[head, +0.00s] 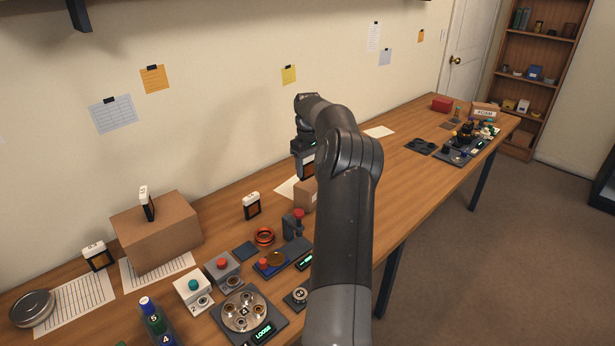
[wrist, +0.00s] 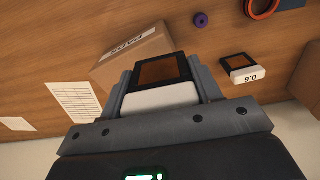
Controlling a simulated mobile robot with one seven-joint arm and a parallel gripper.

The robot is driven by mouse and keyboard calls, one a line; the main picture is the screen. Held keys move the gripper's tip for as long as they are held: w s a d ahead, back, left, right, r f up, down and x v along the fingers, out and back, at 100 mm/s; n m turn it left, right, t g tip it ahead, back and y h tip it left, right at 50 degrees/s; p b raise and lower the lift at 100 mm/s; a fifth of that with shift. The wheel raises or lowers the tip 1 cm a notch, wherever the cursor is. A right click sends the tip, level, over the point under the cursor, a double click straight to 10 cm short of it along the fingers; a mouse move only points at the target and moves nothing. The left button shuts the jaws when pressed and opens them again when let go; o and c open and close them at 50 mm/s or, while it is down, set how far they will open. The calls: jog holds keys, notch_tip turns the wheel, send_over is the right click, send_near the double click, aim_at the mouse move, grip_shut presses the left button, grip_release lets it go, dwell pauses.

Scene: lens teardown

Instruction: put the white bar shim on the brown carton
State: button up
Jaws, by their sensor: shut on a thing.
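My gripper (head: 304,160) is shut on a shim with a white bar (wrist: 160,98) and a dark frame around an amber window. The wrist view shows the shim between the fingers (wrist: 163,86). A small brown carton with printed lettering (wrist: 133,52) lies beyond and below it in that view; whether they touch I cannot tell. In the head view this carton (head: 306,197) is partly hidden behind my arm, just below the gripper. A larger brown carton (head: 160,235) stands at the left with another white-topped shim (head: 146,203) upright on it.
Other white-topped shims stand on the table, one near the middle (head: 251,206) and one at far left (head: 98,256). A red ring (head: 264,237), button boxes (head: 222,265) and a round tray (head: 243,311) crowd the front. The table's middle right is fairly clear.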

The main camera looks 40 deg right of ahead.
aim_at(307, 176)
jog(key=shift+w+f, duration=0.1)
jog(key=shift+f, duration=1.95)
jog(key=shift+f, duration=0.2)
jog(key=o, duration=1)
jog(key=shift+r, duration=0.1)
